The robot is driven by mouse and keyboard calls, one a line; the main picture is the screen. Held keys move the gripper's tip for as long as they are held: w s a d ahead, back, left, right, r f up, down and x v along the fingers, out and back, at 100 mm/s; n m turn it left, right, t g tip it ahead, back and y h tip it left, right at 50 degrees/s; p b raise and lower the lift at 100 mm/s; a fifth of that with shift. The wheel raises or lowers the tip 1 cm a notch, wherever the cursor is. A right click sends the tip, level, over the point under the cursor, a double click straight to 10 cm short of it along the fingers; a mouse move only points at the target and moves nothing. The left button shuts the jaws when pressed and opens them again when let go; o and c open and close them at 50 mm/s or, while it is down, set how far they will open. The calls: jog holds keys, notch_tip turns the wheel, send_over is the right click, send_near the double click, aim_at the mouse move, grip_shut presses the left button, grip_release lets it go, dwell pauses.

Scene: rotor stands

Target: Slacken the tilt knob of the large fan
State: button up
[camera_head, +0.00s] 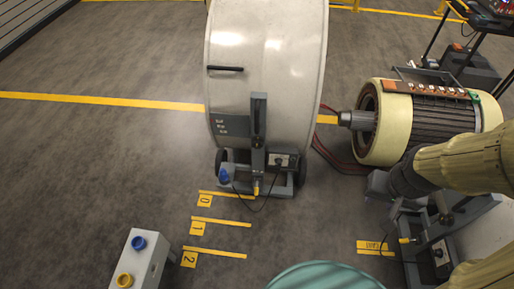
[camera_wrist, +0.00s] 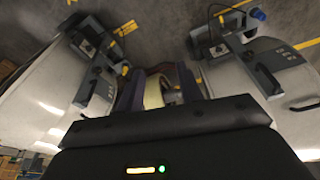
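The large fan (camera_head: 265,60) is a pale grey drum in the middle of the head view, upright on a wheeled stand. A grey side bracket (camera_head: 258,120) runs down its near face. A blue knob (camera_head: 224,175) sits low on the left of the stand; I cannot tell whether it is the tilt knob. In the wrist view, pale drums with grey brackets fill the left (camera_wrist: 50,95) and right (camera_wrist: 255,95), and a small blue part (camera_wrist: 258,14) shows at top right. My gripper (camera_wrist: 160,78) is open, with dark fingers apart and nothing clearly held. The head view does not show its fingers.
A cream-and-dark motor (camera_head: 430,120) stands right of the fan, near my arm. Dark red cables (camera_head: 325,150) lie between them. A grey box (camera_head: 143,262) with blue and yellow knobs is at lower left. A green round top (camera_head: 325,277) is at the bottom. Left floor is clear.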

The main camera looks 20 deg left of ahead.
aim_at(257, 147)
jog(key=shift+o, duration=1.1)
jog(key=o, duration=0.3)
jog(key=shift+w+a+f, duration=0.1)
jog(key=shift+w+f, duration=0.1)
jog(key=shift+f, duration=0.05)
jog(key=shift+o, duration=0.9)
jog(key=w+a+f+t+b, duration=0.1)
jog(key=w+a+f+b, duration=0.4)
jog(key=w+f, duration=0.2)
jog(key=w+a+f+m+t+b, duration=0.1)
jog(key=w+a+f+t+b, duration=0.1)
jog(key=w+a+f+b, duration=0.2)
jog(key=w+f+b, duration=0.1)
jog(key=w+f, duration=0.2)
jog(key=f, duration=0.1)
jog(key=shift+w+a+f+y, duration=0.2)
jog(key=shift+a+f+y, duration=0.1)
jog(key=shift+a+f, duration=0.05)
jog(key=w+a+f+t+b, duration=0.4)
jog(key=w+a+f+b, duration=0.35)
jog(key=a+f, duration=0.4)
jog(key=s+a+f+n+t+y+b, duration=0.1)
jog(key=a+f+t+b, duration=0.3)
jog(key=a+f+b, duration=0.2)
jog(key=s+a+f+n+t+y+b, duration=0.1)
jog(key=a+f+t+b, duration=0.3)
jog(key=a+f, duration=0.7)
jog(key=shift+s+a+n+y+b, duration=0.4)
jog(key=shift+a+n+y+b, duration=0.3)
jog(key=shift+a+n+b, duration=0.25)
